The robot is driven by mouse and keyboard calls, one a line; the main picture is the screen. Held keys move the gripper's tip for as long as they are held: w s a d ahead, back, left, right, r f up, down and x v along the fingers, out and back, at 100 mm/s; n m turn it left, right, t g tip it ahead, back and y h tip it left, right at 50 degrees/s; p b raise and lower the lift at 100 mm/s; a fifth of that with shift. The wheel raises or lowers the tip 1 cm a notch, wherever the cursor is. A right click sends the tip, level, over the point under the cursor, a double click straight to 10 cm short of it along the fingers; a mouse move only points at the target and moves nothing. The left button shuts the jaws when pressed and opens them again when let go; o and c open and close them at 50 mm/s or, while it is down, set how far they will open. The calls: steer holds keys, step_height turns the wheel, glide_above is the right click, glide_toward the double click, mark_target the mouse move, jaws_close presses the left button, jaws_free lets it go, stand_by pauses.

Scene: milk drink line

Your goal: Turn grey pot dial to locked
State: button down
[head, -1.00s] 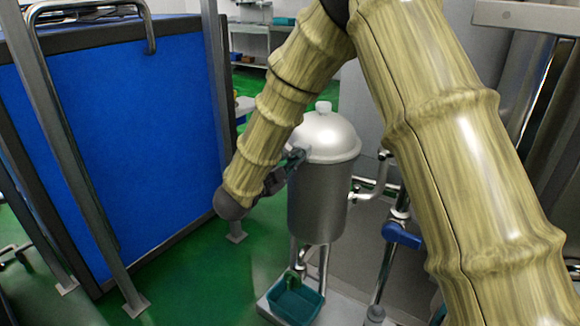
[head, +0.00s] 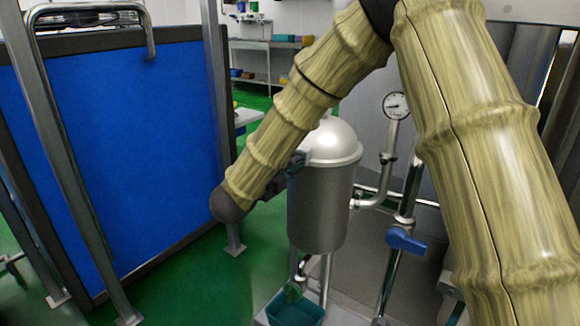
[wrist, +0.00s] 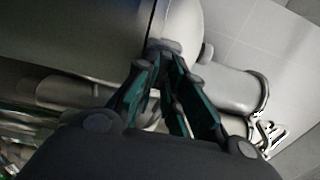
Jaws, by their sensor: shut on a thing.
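The grey pot (head: 320,208) stands upright, with a domed lid (head: 335,140) on top. My gripper (head: 296,163) is at the pot's left side, just below the lid rim, partly hidden behind my own arm. In the wrist view my gripper (wrist: 163,58) has its dark, teal-lined fingers brought together at the tips on a small grey knob (wrist: 163,45), which looks to be the dial, where lid and body meet. Most of the dial is hidden by the fingertips, and no locked or unlocked mark is readable.
Right of the pot are pipes, a round gauge (head: 396,105) and a blue valve handle (head: 405,240). A teal bin (head: 292,310) is below the pot. A blue panel (head: 130,150) in a metal frame fills the left. Green floor is open between.

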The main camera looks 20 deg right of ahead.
steer(key=shift+s+f, duration=0.1)
steer(key=shift+f, duration=0.1)
steer(key=c, duration=1.5)
jaws_free()
steer(key=shift+d, duration=0.1)
steer(key=shift+r, duration=0.1)
steer(key=shift+a, duration=0.2)
steer(key=v, duration=1.1)
steer(key=shift+s+a, duration=0.25)
steer(key=shift+s, duration=0.1)
